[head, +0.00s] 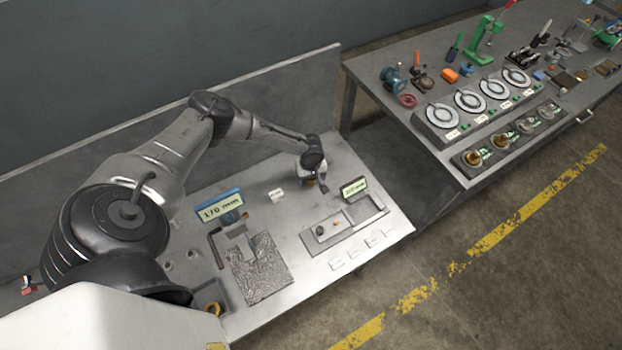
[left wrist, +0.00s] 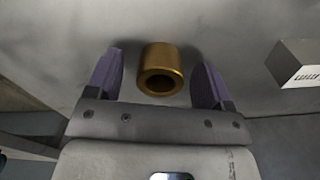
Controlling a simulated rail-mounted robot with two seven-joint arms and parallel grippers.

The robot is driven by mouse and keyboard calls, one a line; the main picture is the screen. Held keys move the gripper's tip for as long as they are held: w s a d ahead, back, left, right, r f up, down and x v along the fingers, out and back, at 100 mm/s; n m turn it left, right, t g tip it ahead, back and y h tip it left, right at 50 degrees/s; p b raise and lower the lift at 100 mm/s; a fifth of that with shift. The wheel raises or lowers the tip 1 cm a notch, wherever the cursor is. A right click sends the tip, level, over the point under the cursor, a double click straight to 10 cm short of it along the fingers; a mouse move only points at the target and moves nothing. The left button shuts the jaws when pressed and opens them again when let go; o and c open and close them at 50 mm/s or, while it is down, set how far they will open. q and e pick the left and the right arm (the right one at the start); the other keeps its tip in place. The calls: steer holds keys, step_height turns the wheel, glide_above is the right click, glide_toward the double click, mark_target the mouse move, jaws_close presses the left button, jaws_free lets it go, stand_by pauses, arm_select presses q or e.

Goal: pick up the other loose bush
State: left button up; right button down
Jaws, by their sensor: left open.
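A loose bush (left wrist: 161,68), a short brass-coloured hollow cylinder, is on the grey metal bench in the left wrist view. My left gripper (left wrist: 157,76) is open, with one purple finger on each side of the bush and a visible gap on both sides. In the head view my left gripper (head: 316,182) is low over the back right part of the bench, and I cannot clearly make out the bush there. Another brass-coloured ring (head: 212,308) is at the near left of the bench. My right gripper is not in view.
A white block (head: 276,195) stands left of the left gripper and a small display (head: 354,187) right of it. A second bench (head: 425,125) carries dials and tools.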

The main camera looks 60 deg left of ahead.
arm_select(q)
steer(key=c, duration=1)
steer(key=shift+c, duration=0.5)
steer(key=shift+r, duration=0.15)
